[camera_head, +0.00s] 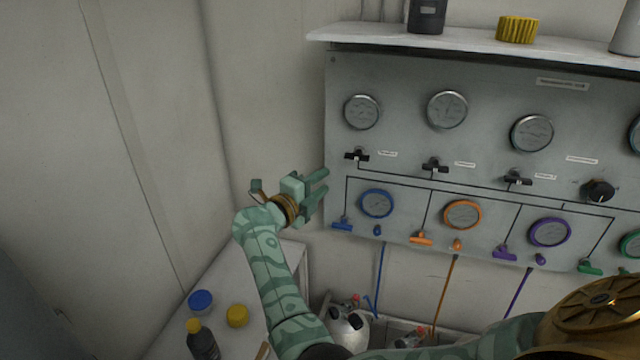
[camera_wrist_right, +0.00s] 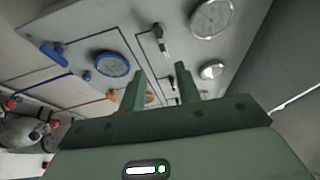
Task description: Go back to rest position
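My right gripper (camera_head: 323,183) is just left of the air panel's left edge, beside the left-hand black valve handle (camera_head: 357,155) and the blue handle (camera_head: 342,224). Its two green fingers are apart with nothing between them. The right wrist view also shows the fingers (camera_wrist_right: 161,75) spread and empty, with the panel behind them. No contact with the panel can be made out. My left gripper is not in view.
The grey panel (camera_head: 400,75) carries gauges, black valve handles and coloured handles. A shelf (camera_head: 460,40) juts out above it. Open space lies left of the gripper.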

